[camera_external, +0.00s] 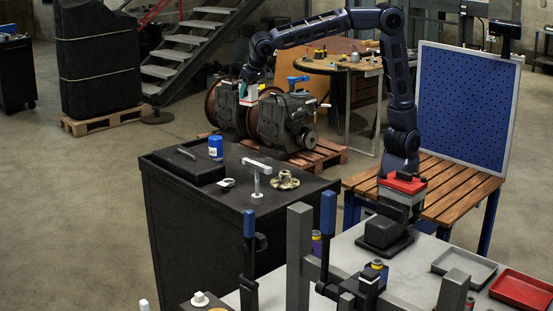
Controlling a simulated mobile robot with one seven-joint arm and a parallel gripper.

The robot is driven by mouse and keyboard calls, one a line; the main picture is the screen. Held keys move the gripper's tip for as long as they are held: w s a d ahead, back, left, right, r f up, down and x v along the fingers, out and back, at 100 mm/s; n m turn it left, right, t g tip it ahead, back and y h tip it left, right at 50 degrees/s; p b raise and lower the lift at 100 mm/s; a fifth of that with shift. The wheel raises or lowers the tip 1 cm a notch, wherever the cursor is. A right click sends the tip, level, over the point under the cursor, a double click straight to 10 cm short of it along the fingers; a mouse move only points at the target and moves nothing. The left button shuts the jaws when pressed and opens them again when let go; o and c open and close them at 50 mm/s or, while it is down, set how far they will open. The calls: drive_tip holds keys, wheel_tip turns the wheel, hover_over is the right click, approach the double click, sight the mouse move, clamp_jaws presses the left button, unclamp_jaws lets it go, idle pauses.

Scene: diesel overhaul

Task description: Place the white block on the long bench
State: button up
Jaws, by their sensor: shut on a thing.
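My arm reaches from its base at the right out to the upper left. My gripper (247,84) is high beyond the black cabinet, in front of the dark machinery. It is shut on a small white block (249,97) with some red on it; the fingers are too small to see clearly. The block looks held in the air. A slatted wooden bench (462,195) with blue legs stands at the right, behind my arm's base and far from my gripper. I cannot tell for sure that it is the long bench.
The black cabinet (245,200) carries a blue can (215,148), a metal flange (285,180) and a pale T-shaped piece (257,168). A grey table (420,265) holds grey and red trays. A blue perforated panel (465,105) rises behind the wooden bench.

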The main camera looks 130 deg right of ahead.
drive_tip(key=w+a+n+t, duration=0.1)
drive_tip(key=w+a+n, duration=0.2)
drive_tip(key=w+a, duration=0.6)
drive_tip(key=w+a+n+t+y, duration=0.15)
drive_tip(key=w+a, duration=0.35)
drive_tip(key=a, duration=0.8)
drive_tip(key=w+a+n, duration=0.4)
drive_tip(key=w+a, duration=0.3)
drive_tip(key=a, duration=0.4)
drive_tip(key=w+a+n+t+y, duration=0.2)
drive_tip(key=a+n, duration=0.5)
drive_tip(key=a, duration=3)
drive_tip(key=shift+g+y, duration=0.45)
wheel_tip(320, 180, down, 35)
drive_tip(key=shift+a+r, duration=0.1)
drive_tip(key=o, duration=0.9)
drive_tip(key=shift+f, duration=0.25)
drive_tip(key=o, duration=0.4)
